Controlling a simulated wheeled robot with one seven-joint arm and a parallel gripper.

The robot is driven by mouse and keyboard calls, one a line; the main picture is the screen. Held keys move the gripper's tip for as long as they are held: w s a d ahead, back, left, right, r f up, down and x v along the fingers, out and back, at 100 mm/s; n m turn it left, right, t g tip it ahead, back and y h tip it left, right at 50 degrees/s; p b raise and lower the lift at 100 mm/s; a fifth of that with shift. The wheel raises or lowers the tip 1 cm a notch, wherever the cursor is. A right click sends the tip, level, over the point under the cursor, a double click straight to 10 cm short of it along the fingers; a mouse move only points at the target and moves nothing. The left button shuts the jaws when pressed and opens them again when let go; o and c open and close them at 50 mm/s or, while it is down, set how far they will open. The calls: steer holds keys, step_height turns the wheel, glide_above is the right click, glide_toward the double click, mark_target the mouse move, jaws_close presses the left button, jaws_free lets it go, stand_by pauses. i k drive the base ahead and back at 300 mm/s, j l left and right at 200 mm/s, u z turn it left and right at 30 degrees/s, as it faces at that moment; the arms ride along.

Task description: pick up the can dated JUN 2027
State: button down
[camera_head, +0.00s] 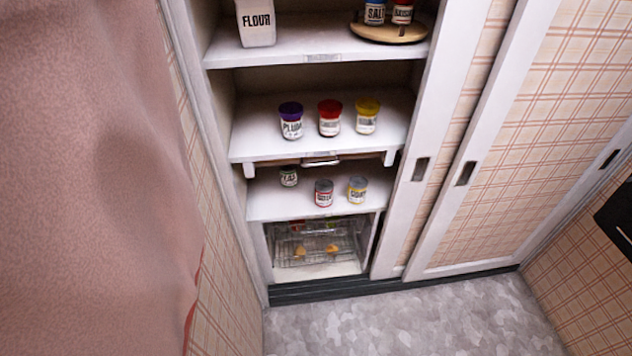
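Three cans stand upright on the lower shelf (268,202) of the open cupboard. A small dark-topped can (288,177) stands at the back left, partly in the shade of the shelf above. A can with a red and white label (324,194) stands at the front middle. A can with a yellow and white label (357,189) stands to its right. Their print is too small to read, and I cannot tell which is dated JUN 2027. My gripper is not in view.
Jars with purple (291,121), red (330,118) and yellow (367,115) lids stand on the shelf above. A flour container (257,22) and a round wooden tray (389,34) are higher. Wire baskets (305,246) sit below. Sliding doors (440,130) stand right; the grey floor (420,320) is clear. Pink cloth (90,180) fills the left.

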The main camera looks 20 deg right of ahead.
mark_target(324, 187)
steer(key=i+l+z, duration=0.2)
steer(key=i, duration=0.15)
steer(key=i+l+z, duration=0.15)
steer(key=i, duration=0.25)
steer(key=i+l+z, duration=0.2)
steer(key=i, duration=0.2)
